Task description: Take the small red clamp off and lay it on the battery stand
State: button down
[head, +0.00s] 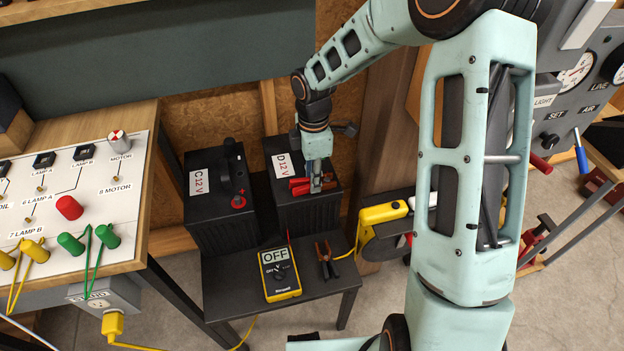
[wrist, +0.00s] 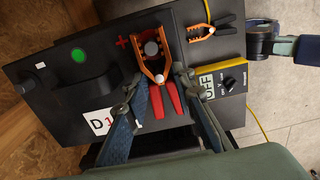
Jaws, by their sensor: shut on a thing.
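The small red clamp (head: 299,184) is on top of the battery marked D 12 V (head: 282,165). In the wrist view, the clamp's red handles (wrist: 164,102) lie between my two fingers, and its copper jaws surround a round grey terminal post (wrist: 151,48) beside a red plus mark. My gripper (head: 316,184) is shut on the red clamp; it also shows in the wrist view (wrist: 157,88). The dark battery stand (head: 228,293) carries the batteries and has bare surface at its front. My fingers hide part of the clamp in the head view.
A black-handled clamp (head: 325,260) and a yellow multimeter (head: 280,273) reading OFF lie on the stand's front. The battery marked C 12 V (head: 219,215) stands left of battery D. A switch panel (head: 70,205) is at left. Free stand surface lies left of the multimeter.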

notch_tip(320, 180, up, 3)
jog(key=shift+p, duration=0.4)
jog(key=s+d+r+p, duration=0.3)
jog(key=s+d+r, duration=0.1)
jog(key=s+r, duration=0.6)
jog(key=shift+s+d+p, duration=0.3)
jog(key=shift+s+d, duration=0.1)
jog(key=shift+s, duration=1.15)
jog(key=shift+w, duration=0.1)
